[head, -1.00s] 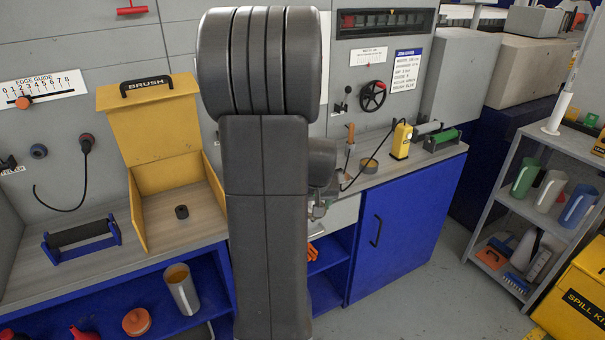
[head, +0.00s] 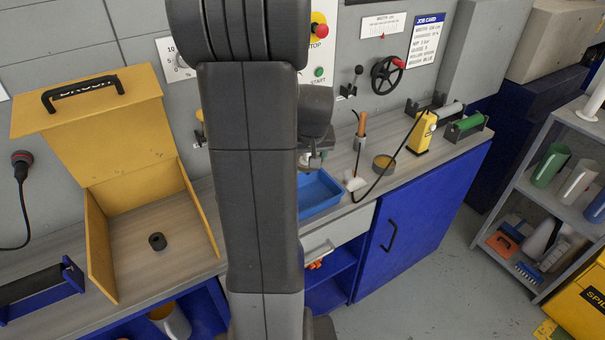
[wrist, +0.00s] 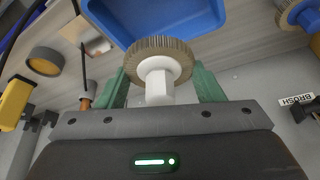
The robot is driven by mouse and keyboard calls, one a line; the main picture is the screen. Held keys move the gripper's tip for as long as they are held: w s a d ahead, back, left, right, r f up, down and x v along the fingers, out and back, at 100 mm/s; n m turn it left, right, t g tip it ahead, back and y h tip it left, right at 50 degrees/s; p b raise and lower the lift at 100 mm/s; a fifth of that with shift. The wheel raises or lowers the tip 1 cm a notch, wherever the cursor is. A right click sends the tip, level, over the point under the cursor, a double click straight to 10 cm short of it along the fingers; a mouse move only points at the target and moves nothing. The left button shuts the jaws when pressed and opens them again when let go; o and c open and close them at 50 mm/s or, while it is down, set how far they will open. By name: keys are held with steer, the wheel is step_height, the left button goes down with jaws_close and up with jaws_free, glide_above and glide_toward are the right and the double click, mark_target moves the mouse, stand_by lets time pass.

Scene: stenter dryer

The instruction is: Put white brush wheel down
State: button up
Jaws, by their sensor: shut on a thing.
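The white brush wheel (wrist: 158,72) has a white hub and a ring of tan bristles. In the wrist view my gripper (wrist: 160,78) is shut on its hub between two green fingers. The wheel is in front of the blue tray (wrist: 140,18), overlapping the tray's edge in the picture; I cannot tell how high it is above the counter. In the head view my arm hides the gripper and the wheel, and the blue tray (head: 318,193) shows partly behind it.
An open yellow brush box (head: 98,245) with a dark ring (head: 157,241) in it stands left on the counter. Right of the tray are a round tin (head: 384,162) and a yellow corded device (head: 421,133). A second bristled wheel (wrist: 290,14) shows at the wrist view's upper right.

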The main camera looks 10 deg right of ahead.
step_height(320, 180, down, 10)
steer(key=shift+w+r+p, duration=0.1)
steer(key=shift+p, duration=0.35)
steer(key=shift+f+b, duration=0.3)
steer(key=o, duration=1.1)
steer(key=shift+r, duration=0.1)
steer(key=shift+r+p, duration=0.3)
steer(key=shift+r, duration=0.05)
steer(key=v, duration=1.1)
steer(key=shift+s+r+b, duration=0.25)
steer(key=shift+b, duration=0.1)
